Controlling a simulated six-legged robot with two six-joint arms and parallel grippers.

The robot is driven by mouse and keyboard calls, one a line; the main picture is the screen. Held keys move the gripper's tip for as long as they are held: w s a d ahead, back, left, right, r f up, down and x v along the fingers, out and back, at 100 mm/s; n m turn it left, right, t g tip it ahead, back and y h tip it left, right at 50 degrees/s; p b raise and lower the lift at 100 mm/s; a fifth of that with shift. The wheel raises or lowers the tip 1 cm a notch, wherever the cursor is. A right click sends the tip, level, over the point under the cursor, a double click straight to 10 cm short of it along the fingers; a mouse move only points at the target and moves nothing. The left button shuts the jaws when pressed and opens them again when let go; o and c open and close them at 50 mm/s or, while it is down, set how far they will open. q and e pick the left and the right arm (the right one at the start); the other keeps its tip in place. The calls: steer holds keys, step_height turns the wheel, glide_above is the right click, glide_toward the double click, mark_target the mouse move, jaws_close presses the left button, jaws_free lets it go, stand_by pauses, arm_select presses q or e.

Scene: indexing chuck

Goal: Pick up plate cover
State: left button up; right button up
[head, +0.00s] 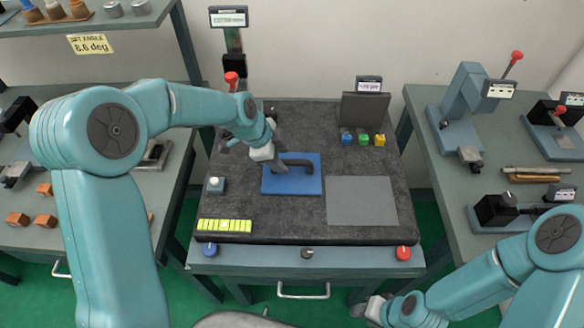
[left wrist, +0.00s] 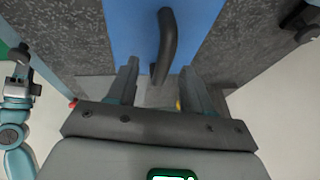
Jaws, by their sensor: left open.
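The plate cover (head: 308,186) is a flat blue plate with a dark arched handle (head: 296,164), lying on the dark work mat. My left gripper (head: 264,152) is just above the cover's upper left part, close to the handle's left end. In the left wrist view, the blue plate (left wrist: 205,15) and black handle (left wrist: 166,40) lie ahead of the open fingers (left wrist: 160,68). The handle's near end shows between them, and I cannot tell its depth. No grip on it shows. My right gripper (head: 372,308) is low at the bottom, beyond the table's front edge; its jaws are unclear.
A grey square plate (head: 362,201) lies right of the cover. Blue, green and yellow small pieces (head: 364,139) stand behind it. Side benches hold other devices.

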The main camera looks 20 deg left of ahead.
mark_target(284, 160)
arm_select(q)
steer(key=x, duration=0.2)
steer(key=p+x, duration=0.1)
steer(key=x, duration=0.1)
steer(key=shift+w+a+f, duration=0.15)
steer(key=shift+w+a, duration=0.05)
steer(key=shift+w, duration=0.05)
steer(key=shift+s, duration=0.1)
steer(key=shift+f, duration=0.1)
steer(key=c, duration=0.9)
jaws_close()
